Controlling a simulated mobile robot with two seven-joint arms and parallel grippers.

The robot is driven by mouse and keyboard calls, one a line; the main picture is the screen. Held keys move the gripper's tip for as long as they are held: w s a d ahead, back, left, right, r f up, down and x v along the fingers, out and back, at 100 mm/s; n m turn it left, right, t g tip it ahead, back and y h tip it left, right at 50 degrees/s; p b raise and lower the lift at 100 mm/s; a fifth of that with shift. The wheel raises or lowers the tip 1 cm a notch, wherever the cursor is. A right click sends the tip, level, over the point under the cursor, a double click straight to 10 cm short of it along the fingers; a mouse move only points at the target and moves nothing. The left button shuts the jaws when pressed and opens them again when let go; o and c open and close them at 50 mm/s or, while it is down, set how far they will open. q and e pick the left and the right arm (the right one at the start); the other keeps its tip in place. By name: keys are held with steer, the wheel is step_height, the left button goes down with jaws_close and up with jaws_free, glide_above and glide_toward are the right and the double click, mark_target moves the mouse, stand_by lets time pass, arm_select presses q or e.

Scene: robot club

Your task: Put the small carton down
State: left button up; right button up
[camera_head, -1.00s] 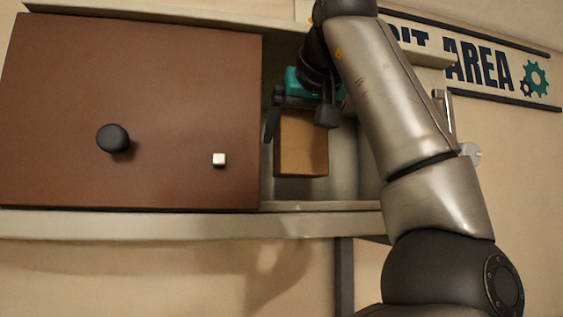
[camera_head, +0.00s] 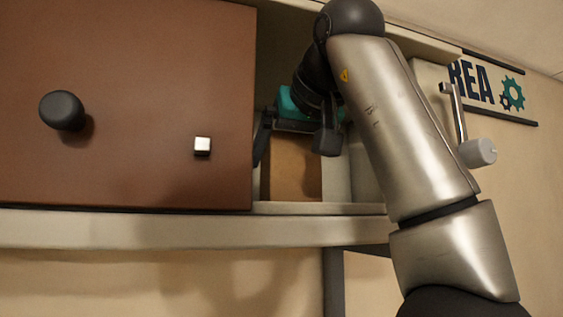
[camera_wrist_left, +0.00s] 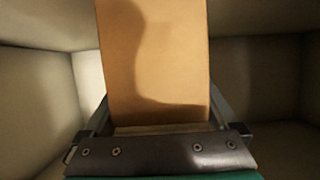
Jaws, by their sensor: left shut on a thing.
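The small carton (camera_head: 292,170) is a plain tan-brown box, upright inside the open compartment of a wall cabinet (camera_head: 175,228). My left gripper (camera_head: 294,138) is shut on it from above, with one dark finger on each side. In the left wrist view the carton (camera_wrist_left: 153,60) fills the middle between the fingers (camera_wrist_left: 155,118), with pale compartment walls around it. In the head view the carton's lower edge lines up with the compartment's front ledge. I cannot tell whether its base touches the floor. My right gripper is not in view.
A brown door panel (camera_head: 120,110) with a round black knob (camera_head: 62,111) and a small pale square piece (camera_head: 202,146) covers the cabinet's left part. A handle on a grey mount (camera_head: 477,152) stands right of my arm. A wall sign (camera_head: 490,85) is behind.

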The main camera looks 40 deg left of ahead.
arm_select(q)
steer(key=shift+s+d+r, duration=0.15)
steer(key=shift+s, duration=0.2)
steer(key=o, duration=1.3)
steer(key=shift+f, duration=0.25)
steer(key=shift+o, duration=0.3)
steer(key=shift+a, duration=0.2)
steer(key=shift+d+r, duration=0.3)
steer(key=shift+r, duration=0.05)
steer(key=v, duration=1.1)
steer(key=shift+s+d+b, duration=0.15)
steer(key=shift+s+b, duration=0.05)
steer(key=shift+b, duration=0.25)
